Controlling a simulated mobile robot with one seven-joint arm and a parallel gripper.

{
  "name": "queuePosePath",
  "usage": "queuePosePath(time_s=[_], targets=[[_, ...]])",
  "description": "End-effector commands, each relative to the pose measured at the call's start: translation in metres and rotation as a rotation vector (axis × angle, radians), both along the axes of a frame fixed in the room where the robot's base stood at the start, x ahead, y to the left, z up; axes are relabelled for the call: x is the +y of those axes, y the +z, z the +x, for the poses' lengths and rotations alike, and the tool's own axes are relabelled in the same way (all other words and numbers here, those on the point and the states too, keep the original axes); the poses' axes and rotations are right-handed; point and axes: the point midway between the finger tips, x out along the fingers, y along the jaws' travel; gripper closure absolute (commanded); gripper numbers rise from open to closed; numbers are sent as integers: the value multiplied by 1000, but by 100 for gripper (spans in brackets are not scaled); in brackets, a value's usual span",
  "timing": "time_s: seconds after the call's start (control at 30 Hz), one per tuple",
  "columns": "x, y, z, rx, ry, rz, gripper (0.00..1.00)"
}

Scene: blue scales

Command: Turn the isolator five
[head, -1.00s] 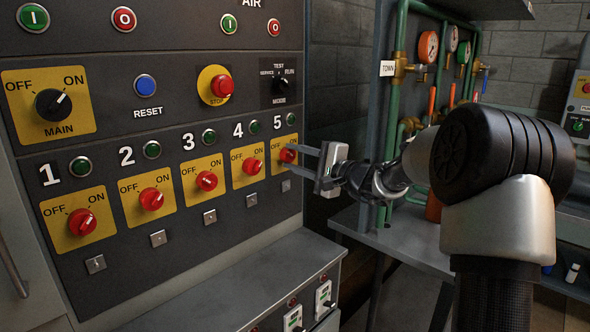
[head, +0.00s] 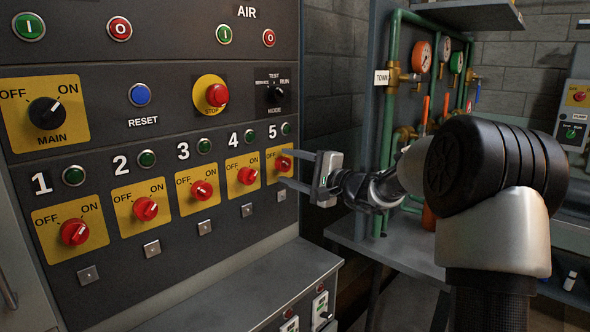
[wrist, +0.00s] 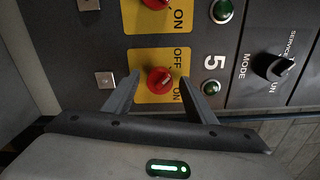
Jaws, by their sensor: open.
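Isolator five is a red rotary knob (head: 283,163) on a yellow OFF/ON plate, at the right end of the row of isolators. In the wrist view the knob (wrist: 160,80) sits between the tips of my gripper (wrist: 168,83), with a gap on both sides. The label "5" is beside its plate. My gripper (head: 285,168) is open and reaches in from the right, its fingers pointing at the panel. In the head view the fingers are close to the knob and partly cover its plate. I cannot tell exactly how far the fingertips are from the panel face.
Isolator four (head: 247,175) is just left of five, with the other isolators further left. A green lamp (head: 286,129) is above five and a small metal latch (head: 282,195) below. A mode switch (head: 275,93) is higher up. A grey ledge (head: 240,285) juts out below.

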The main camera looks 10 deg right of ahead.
Motion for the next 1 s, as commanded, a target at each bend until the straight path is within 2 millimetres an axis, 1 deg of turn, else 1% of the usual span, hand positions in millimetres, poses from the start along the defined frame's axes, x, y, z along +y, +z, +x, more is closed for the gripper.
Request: queuePosePath(time_s=[0.13, 0.27, 0.6, 0.7, 0.83, 1.0], targets=[[-7, 0, -8, 1, -2, -1, 49], [-21, 1, -27, 2, -5, -1, 49], [-71, 2, -95, 1, -6, -1, 49], [-83, 1, -112, 2, -5, -1, 49], [-94, 1, -129, 1, -2, -1, 49], [-101, 0, -139, 0, -1, 0, 49]])
